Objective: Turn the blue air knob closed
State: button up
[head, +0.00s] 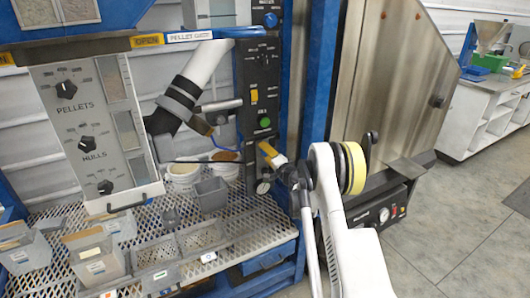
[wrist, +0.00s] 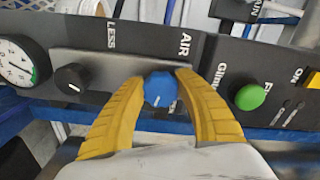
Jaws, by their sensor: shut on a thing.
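The blue air knob (wrist: 160,89) sits on the dark control panel below the word AIR in the wrist view. My gripper (wrist: 160,95) has its two yellow fingers on either side of the knob, shut on it. A pale mark shows on the knob's near edge; its exact angle is hard to read. In the head view my gripper (head: 272,156) is at the lower part of the black panel (head: 255,85), and the air knob there is hidden behind the fingers.
In the wrist view a black knob (wrist: 71,78) and a gauge (wrist: 17,64) lie left of the air knob, and a green button (wrist: 250,96) lies right. In the head view, white buckets (head: 183,178) and a grey bin (head: 211,195) stand on the mesh shelf beside my gripper.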

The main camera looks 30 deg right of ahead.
jog(key=m, duration=0.5)
jog(key=shift+r+m, duration=0.1)
jog(key=shift+m, duration=0.2)
dwell(0.4)
jog(key=o, duration=1.2)
jog(key=shift+a, duration=0.1)
jog(key=s, duration=1.2)
jog(key=shift+d, duration=0.25)
